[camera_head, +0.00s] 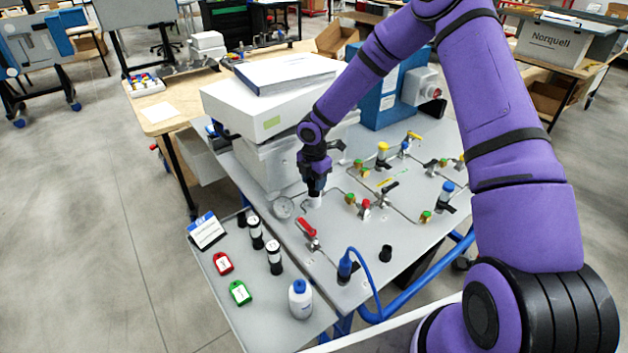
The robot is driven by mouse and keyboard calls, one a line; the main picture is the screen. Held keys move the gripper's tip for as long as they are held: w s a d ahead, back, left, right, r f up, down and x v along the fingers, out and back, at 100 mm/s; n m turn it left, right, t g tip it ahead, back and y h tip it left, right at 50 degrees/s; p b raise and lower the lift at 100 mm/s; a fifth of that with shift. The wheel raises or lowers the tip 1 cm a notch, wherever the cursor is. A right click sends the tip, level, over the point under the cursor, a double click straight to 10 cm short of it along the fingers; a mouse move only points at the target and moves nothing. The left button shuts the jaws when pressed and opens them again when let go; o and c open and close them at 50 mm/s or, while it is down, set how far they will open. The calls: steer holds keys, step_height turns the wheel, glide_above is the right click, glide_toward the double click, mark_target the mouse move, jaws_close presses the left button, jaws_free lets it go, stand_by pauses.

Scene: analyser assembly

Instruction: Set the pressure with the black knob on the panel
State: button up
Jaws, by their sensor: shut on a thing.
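My purple arm reaches from the upper right over the grey panel (330,285), and my gripper (316,188) points down at its left part. The gripper is shut on the black knob, which is largely hidden between the dark fingers, so its turn cannot be read. A pale regulator body (314,202) shows just below the fingertips. The round pressure gauge (283,207) sits just left of it; its needle is too small to read.
A red-handled valve (306,228), a blue fitting (345,266) with a hose and a short black cylinder (386,254) stand on the panel. A white instrument (265,110) rises close behind my gripper. The side shelf holds a white bottle (300,299), tags and vials.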

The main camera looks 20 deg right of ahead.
steer(key=shift+m, duration=0.3)
steer(key=m, duration=0.3)
steer(key=shift+m, duration=0.3)
steer(key=m, duration=0.3)
steer(key=shift+m, duration=0.3)
steer(key=m, duration=0.3)
steer(key=shift+m, duration=0.3)
steer(key=m, duration=1.1)
steer(key=shift+w, duration=0.1)
steer(key=m, duration=0.5)
steer(key=shift+m, duration=0.3)
